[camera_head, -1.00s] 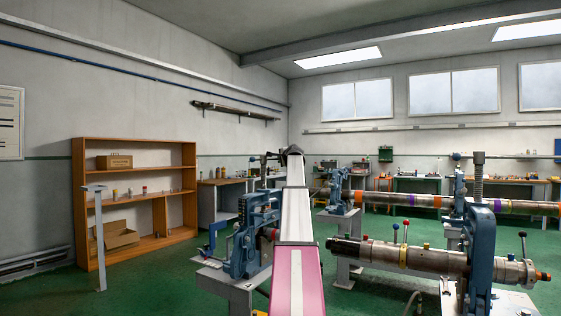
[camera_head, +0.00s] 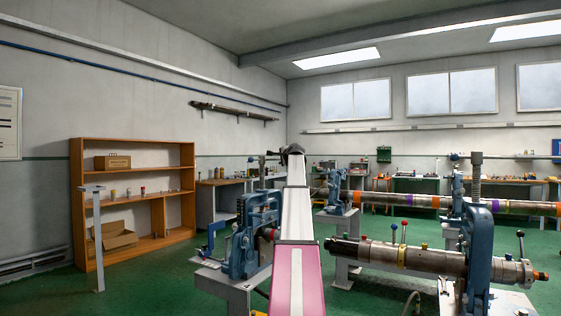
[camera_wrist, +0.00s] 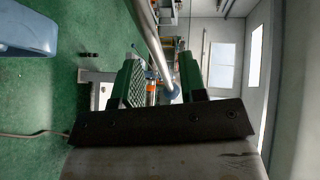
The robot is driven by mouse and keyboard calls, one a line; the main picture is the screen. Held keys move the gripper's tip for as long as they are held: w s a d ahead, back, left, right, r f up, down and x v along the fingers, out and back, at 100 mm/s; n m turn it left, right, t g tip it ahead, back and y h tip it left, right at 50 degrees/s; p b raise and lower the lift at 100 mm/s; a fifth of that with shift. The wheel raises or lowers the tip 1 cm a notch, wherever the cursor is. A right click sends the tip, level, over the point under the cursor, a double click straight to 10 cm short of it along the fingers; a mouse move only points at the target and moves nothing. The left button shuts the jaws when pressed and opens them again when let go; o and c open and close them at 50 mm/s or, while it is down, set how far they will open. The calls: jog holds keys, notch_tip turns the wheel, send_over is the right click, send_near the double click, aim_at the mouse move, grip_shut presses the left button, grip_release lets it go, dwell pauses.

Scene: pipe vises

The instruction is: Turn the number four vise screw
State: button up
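In the wrist view my gripper (camera_wrist: 160,85) has two green-padded fingers set apart. A bare metal bar (camera_wrist: 150,40) with a blue ball end (camera_wrist: 173,93) shows in the gap between them. Room shows beside the bar, and I cannot tell whether a finger touches it. In the head view my gripper (camera_head: 291,150) is dark, small and at the far end of my arm. A handle bar (camera_head: 268,153) shows just left of it. A blue vise (camera_head: 252,235) stands left of my arm, partly hidden by it. No vise number is legible.
A second blue vise (camera_head: 478,245) holds a long pipe (camera_head: 435,260) at right, with a threaded screw (camera_head: 477,175) on top. Another vise (camera_head: 337,192) stands farther back. A wooden shelf (camera_head: 90,215) is at left.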

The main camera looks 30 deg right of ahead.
jog(key=v, duration=0.8)
